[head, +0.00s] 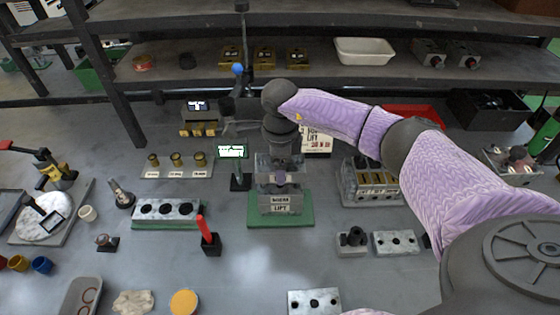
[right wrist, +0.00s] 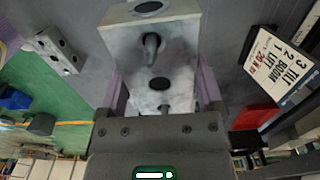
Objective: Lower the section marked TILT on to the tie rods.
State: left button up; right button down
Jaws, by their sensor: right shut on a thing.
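My right gripper (head: 280,168) is shut on a grey metal section (head: 264,180), taken as the TILT section; its own label is not readable. It is directly above the stack with labels BOOM and LIFT (head: 280,203), on a green base (head: 252,221). The held section also shows in the right wrist view (right wrist: 180,60), between the purple fingers, with dark bores and a dark stub standing out of its face. The tie rods are mostly hidden in the head view. I cannot tell whether the section touches the stack. My left gripper is not in view.
A card (right wrist: 278,62) listing TILT, BOOM, LIFT stands behind the stack. A valve block (head: 370,183) is to the right, a small screen on a stand (head: 232,152) close to the left. A red-handled tool (head: 205,236) stands in front left. The front bench is partly clear.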

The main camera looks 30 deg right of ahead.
jog(key=shift+f, duration=0.4)
jog(key=shift+f+b, duration=0.45)
jog(key=shift+b, duration=0.15)
grip_release()
jog(key=shift+r, duration=0.15)
notch_tip(320, 180, up, 9)
jog(key=shift+f+p, duration=0.1)
jog(key=shift+p, duration=0.75)
jog(key=shift+r, duration=0.45)
